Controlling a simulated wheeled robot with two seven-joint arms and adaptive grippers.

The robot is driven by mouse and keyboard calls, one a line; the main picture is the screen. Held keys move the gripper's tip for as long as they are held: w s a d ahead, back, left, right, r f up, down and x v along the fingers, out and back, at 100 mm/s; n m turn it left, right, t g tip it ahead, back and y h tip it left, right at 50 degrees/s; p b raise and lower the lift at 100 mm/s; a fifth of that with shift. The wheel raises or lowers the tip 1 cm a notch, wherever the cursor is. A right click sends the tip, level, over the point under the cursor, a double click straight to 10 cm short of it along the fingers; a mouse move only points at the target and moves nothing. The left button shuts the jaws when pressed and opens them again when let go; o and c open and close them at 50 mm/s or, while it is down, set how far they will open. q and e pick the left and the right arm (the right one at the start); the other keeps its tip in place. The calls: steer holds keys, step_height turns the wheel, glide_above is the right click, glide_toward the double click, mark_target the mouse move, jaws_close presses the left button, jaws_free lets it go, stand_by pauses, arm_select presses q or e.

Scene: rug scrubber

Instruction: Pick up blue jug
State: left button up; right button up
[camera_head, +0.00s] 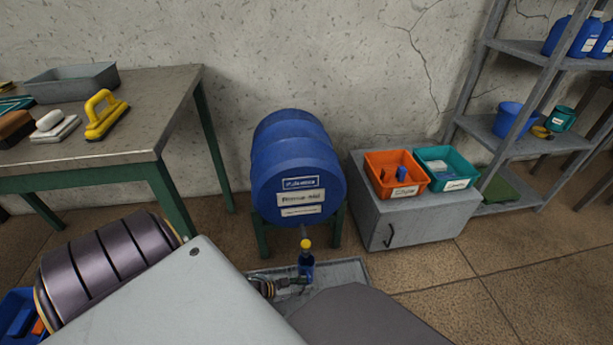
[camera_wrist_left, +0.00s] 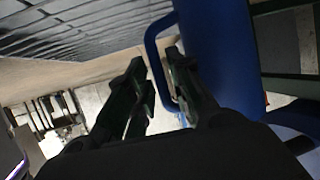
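My left gripper (camera_head: 281,285) is low at the left side of the jug, partly hidden by my own arm. In the left wrist view the jug body (camera_wrist_left: 215,45) fills the upper right, and its looped handle (camera_wrist_left: 153,55) reaches in between the fingertips of my left gripper (camera_wrist_left: 157,75). The fingers stand apart with a visible gap, and I see no firm grip on the handle. My right gripper is not in view.
The barrel rests on a green stand just above the jug. A grey cabinet (camera_head: 385,225) with an orange bin (camera_head: 410,190) and a teal bin (camera_head: 460,185) stands at right. A metal table (camera_head: 150,115) is at left, and shelves (camera_head: 530,150) at far right.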

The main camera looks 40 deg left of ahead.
arm_select(q)
steer(key=shift+b+x, duration=0.3)
steer(key=shift+x, duration=0.7)
jaws_close()
